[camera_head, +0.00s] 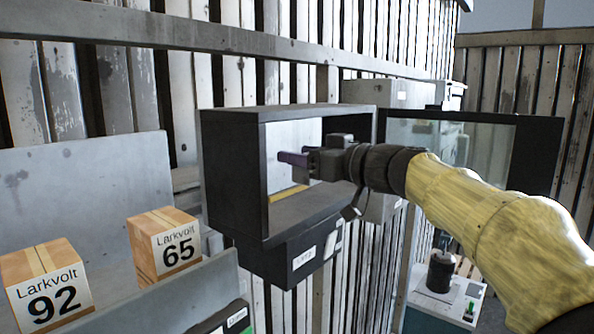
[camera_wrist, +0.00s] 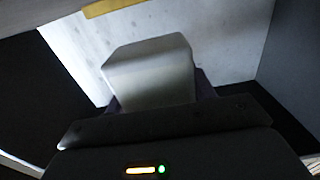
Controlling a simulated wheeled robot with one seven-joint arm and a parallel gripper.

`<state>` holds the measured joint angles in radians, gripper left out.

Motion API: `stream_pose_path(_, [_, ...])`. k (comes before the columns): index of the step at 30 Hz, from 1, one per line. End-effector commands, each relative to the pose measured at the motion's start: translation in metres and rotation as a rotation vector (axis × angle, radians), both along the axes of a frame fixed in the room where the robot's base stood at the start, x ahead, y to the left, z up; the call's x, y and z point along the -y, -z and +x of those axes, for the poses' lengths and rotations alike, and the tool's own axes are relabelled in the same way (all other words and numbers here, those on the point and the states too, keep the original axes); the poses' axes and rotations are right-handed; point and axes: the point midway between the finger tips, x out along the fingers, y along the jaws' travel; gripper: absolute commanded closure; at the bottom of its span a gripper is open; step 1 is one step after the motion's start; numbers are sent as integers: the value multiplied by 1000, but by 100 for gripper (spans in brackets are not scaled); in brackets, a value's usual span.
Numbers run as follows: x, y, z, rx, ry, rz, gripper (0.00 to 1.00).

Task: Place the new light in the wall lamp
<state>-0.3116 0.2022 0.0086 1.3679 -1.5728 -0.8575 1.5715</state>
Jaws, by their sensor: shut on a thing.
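The wall lamp appears as a dark open box (camera_head: 231,183) on the plank wall, with a pale back panel and a yellow strip inside. Its glazed door (camera_head: 540,150) seems to be swung open to the right. In the wrist view my gripper (camera_wrist: 155,100) is shut on a pale grey block, the light (camera_wrist: 150,68). The light is in front of the pale back panel (camera_wrist: 225,40); whether it touches the panel I cannot tell. In the head view the light is hidden or not distinguishable.
Two Larkvolt cartons, 92 (camera_head: 45,285) and 65 (camera_head: 163,245), stand on a grey metal shelf (camera_head: 90,190) at the left. A dark cylindrical item (camera_head: 441,271) stands on a pale stand at lower right. The box's side walls closely surround my gripper.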

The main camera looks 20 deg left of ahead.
Motion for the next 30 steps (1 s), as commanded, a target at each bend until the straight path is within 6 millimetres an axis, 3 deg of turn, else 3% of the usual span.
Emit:
stream_pose_path(6, [-16, 1, 6, -2, -2, 0, 70])
stream_pose_path(13, [-14, 33, 5, -2, 0, 0, 70])
stream_pose_path(25, [-14, 38, 5, -1, 0, 0, 70])
stream_pose_path(26, [-14, 38, 5, -1, 0, 0, 42])
stream_pose_path(28, [-14, 37, 5, 0, 0, 0, 28])
stream_pose_path(30, [-14, 37, 5, 0, 0, 0, 24])
